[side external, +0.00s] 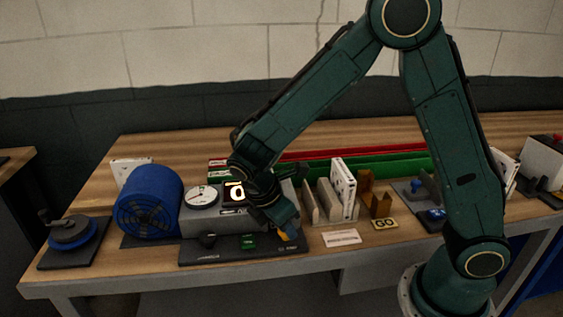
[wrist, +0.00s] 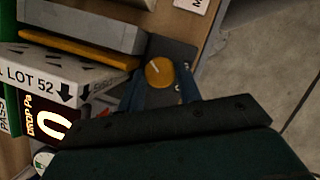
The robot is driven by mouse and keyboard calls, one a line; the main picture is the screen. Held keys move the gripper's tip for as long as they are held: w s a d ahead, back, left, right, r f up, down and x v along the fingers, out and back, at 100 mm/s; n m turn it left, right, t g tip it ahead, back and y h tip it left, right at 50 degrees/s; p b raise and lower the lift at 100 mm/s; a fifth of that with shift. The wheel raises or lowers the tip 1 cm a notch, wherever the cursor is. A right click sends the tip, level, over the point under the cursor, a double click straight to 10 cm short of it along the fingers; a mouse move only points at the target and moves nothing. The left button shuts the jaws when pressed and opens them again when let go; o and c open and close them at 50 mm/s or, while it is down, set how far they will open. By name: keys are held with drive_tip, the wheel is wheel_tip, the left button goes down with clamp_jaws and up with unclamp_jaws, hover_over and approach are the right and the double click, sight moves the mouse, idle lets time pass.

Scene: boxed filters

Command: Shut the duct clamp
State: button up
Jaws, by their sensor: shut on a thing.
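An orange round knob (wrist: 158,72) with a pale line across its top sits between my fingertips in the wrist view. In the side view its orange shows (side external: 284,236) at the right end of a dark control plate (side external: 262,251). My gripper (side external: 279,218) points down there and is shut on the knob; its fingers (wrist: 160,92) also show in the wrist view. No label reads on the knob, so I cannot tell whether it is the duct clamp's. Beside it, a white filter box marked LOT 52 (wrist: 62,72) sits by an orange strip (wrist: 78,48) and a grey block (wrist: 85,22).
A blue fan drum (side external: 148,207) and round gauge (side external: 201,196) stand left of my gripper. A lit drop display (side external: 236,192) reads 0. A green button (side external: 248,242) is on the plate. A crank device (side external: 73,235) stands far left.

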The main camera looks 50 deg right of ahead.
drive_tip(key=o, duration=1)
drive_tip(key=shift+c, duration=0.2)
